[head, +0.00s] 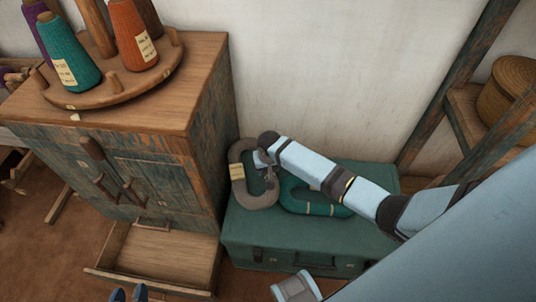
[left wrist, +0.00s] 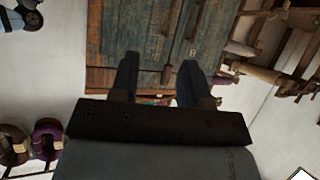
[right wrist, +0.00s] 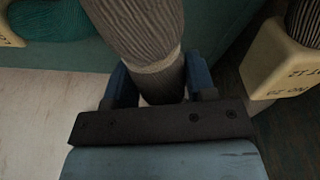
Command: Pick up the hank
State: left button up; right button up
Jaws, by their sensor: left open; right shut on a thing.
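A grey hank (head: 250,201), an oval loop with a cream tag, lies at the left end of the green trunk's lid (head: 370,176). A teal hank (head: 332,211) lies right of it, partly covered by my right arm. My right gripper (right wrist: 158,78) is shut on the grey hank (right wrist: 143,25), with a finger on each side of its strand near a pale tie. Part of the teal hank (right wrist: 62,20) shows in the right wrist view. My left gripper (head: 129,294) is open and empty at the bottom edge; its spread fingers (left wrist: 158,75) show in the left wrist view.
A worn cabinet (head: 170,165) stands left of the trunk, its lower drawer (head: 155,254) pulled out. Yarn cones, one teal (head: 68,52) and one orange (head: 133,38), stand on a round rack on top. A shelf with a basket (head: 508,92) is at right.

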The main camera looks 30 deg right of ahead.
aim_at(268, 200)
jog(key=s+a, duration=0.2)
jog(key=s, duration=0.1)
jog(key=s+a+p, duration=0.1)
jog(key=s+a, duration=0.1)
jog(key=s, duration=0.2)
jog(key=s+a+p, duration=0.1)
jog(key=s+a, duration=0.1)
jog(key=s, duration=0.2)
jog(key=shift+s+a, duration=0.15)
jog(key=shift+a, duration=0.2)
